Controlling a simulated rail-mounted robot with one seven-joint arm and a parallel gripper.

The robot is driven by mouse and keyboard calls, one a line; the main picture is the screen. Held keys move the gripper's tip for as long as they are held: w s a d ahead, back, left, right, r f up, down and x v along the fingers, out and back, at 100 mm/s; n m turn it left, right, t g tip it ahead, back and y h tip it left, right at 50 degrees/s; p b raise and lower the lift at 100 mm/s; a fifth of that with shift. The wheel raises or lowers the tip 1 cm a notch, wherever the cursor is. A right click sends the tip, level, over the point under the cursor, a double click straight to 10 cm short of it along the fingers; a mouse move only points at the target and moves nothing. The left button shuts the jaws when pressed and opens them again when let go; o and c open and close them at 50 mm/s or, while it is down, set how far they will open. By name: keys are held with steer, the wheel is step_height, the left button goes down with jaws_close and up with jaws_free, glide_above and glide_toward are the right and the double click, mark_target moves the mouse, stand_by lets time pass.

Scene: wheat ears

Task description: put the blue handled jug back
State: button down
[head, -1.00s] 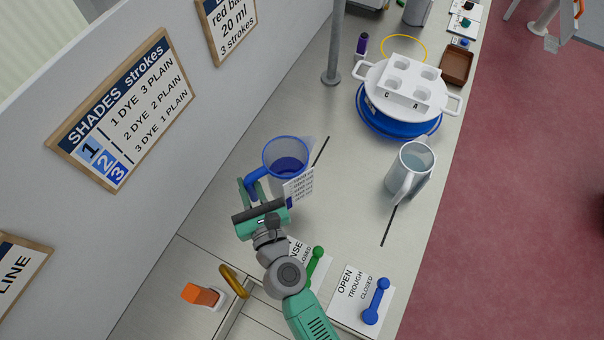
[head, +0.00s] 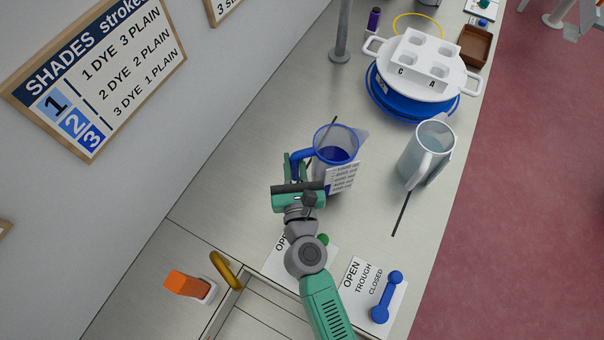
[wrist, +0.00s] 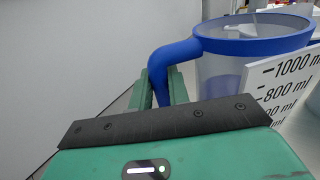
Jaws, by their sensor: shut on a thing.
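The blue handled jug (head: 334,150) is a clear jug with a blue rim and handle and blue liquid inside. My gripper (head: 296,166) is shut on its blue handle, at the jug's left side. In the wrist view the handle (wrist: 168,72) passes between the two green fingers (wrist: 160,90), and the jug body (wrist: 225,72) stands just beyond, looking upright. A white card with ml marks (wrist: 285,85) is at the jug's front. Whether the jug's base touches the counter is hidden.
A clear jug with a pale handle (head: 427,152) stands to the right, beside a dark line (head: 401,213). A white pot with a moulded block (head: 420,72) sits behind. Blue (head: 386,298) and green levers and an orange block (head: 187,284) are in front. Bare counter (head: 240,180) lies left.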

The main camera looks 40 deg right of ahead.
mark_target(295, 174)
step_height(295, 174, down, 4)
steer(key=b, duration=0.3)
steer(key=shift+f, duration=0.1)
steer(key=c, duration=1.3)
jaws_free()
steer(key=shift+c, duration=0.2)
